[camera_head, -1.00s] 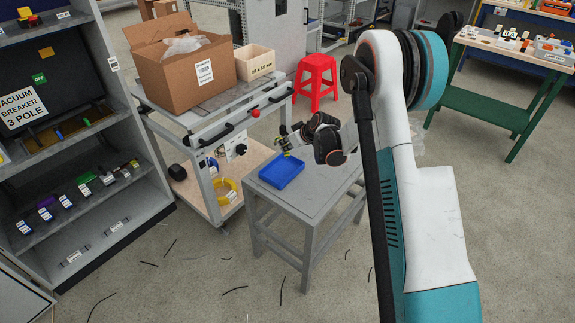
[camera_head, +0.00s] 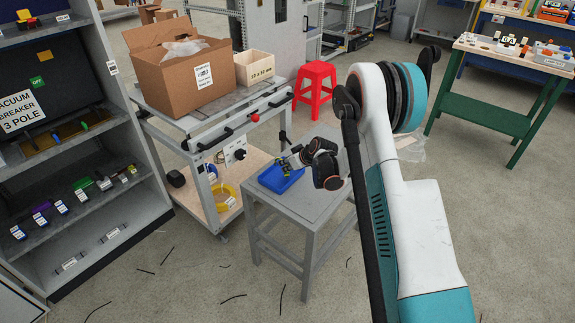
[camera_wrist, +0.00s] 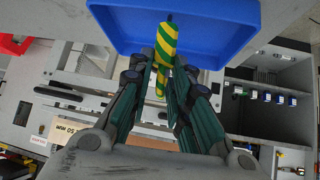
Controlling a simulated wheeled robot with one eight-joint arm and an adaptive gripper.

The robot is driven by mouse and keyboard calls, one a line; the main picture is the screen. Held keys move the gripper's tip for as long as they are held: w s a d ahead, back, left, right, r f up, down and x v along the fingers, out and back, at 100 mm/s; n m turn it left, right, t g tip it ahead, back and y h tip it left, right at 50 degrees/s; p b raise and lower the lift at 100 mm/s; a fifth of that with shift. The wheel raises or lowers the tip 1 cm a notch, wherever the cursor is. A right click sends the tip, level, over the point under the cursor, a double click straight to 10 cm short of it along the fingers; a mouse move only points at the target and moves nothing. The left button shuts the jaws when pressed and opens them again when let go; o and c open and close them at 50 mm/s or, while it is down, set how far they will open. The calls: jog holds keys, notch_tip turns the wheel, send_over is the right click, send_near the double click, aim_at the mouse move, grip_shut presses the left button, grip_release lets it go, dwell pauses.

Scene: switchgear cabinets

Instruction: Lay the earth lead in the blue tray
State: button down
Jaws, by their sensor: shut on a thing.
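The earth lead (camera_wrist: 166,45) is green and yellow striped with a dark tip. My gripper (camera_wrist: 163,72) is shut on it, with a finger on each side, in the wrist view. The blue tray (camera_wrist: 225,25) lies beyond the fingers, and the lead shows against it. In the head view the blue tray (camera_head: 268,181) sits on the grey table. My gripper (camera_head: 287,165) is over the tray there, and the lead is small and partly hidden by it. I cannot tell whether the lead touches the tray floor.
The grey table (camera_head: 315,200) has bare top to the right of the tray. A trolley (camera_head: 205,130) with a cardboard box (camera_head: 185,72) stands to its left and behind. A red stool (camera_head: 315,85) stands behind. An open cabinet (camera_head: 85,165) is at far left.

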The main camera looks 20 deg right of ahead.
jog(key=shift+f, duration=0.1)
jog(key=c, duration=1.5)
grip_release()
jog(key=shift+o, duration=0.2)
